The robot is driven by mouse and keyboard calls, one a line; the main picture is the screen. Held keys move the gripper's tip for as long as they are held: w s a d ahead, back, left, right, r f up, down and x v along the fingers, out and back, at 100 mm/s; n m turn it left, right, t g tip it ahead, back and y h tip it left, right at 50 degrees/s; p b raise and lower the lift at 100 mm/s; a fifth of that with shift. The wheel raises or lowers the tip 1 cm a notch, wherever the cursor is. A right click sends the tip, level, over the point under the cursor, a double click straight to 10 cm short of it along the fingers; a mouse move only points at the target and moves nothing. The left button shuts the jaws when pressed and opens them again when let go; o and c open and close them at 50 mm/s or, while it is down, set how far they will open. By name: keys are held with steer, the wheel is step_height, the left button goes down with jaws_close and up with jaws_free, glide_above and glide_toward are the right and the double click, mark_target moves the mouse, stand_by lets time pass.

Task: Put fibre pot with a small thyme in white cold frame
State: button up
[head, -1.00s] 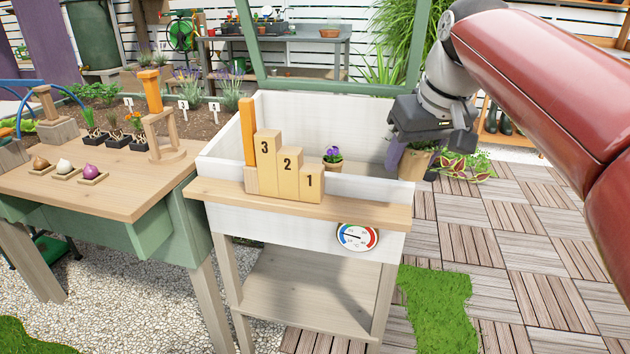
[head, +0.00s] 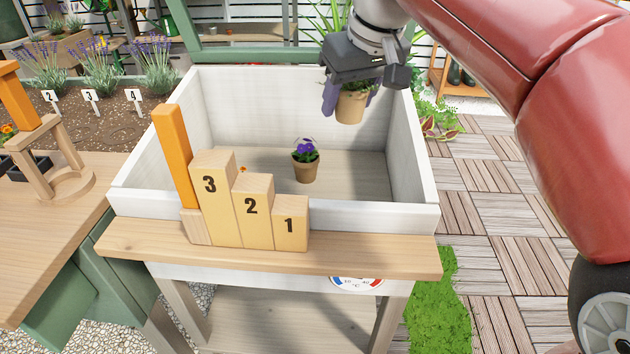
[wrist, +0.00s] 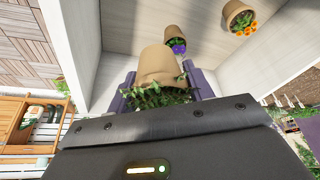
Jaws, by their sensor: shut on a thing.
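The fibre pot with the small thyme (head: 351,106) is a tan pot with small green leaves. My gripper (head: 345,98) is shut on it, with purple fingers on either side, and holds it upright over the back right part of the white cold frame (head: 290,212). In the wrist view the held pot (wrist: 159,68) sits between the fingers, apart from the frame's floor. A fibre pot with purple flowers (head: 306,168) stands upright on the floor inside the cold frame. The wrist view also shows a pot with orange flowers (wrist: 236,15) inside, mostly hidden in the head view.
Numbered wooden step blocks (head: 245,205) and an orange post (head: 174,155) stand at the cold frame's front ledge. A wooden potting table (head: 60,225) is at the left. Bare floor shows inside the frame around the purple-flowered pot.

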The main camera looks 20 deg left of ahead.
mark_target(339, 196)
step_height(339, 196, down, 18)
steer(key=b, duration=0.4)
steer(key=shift+r, duration=0.25)
steer(key=shift+d+f, duration=0.1)
steer(key=shift+f, duration=0.1)
steer(key=o, duration=1)
steer(key=p+v, duration=0.2)
steer(key=v, duration=1)
steer(key=shift+r, duration=0.2)
steer(key=shift+s, duration=0.1)
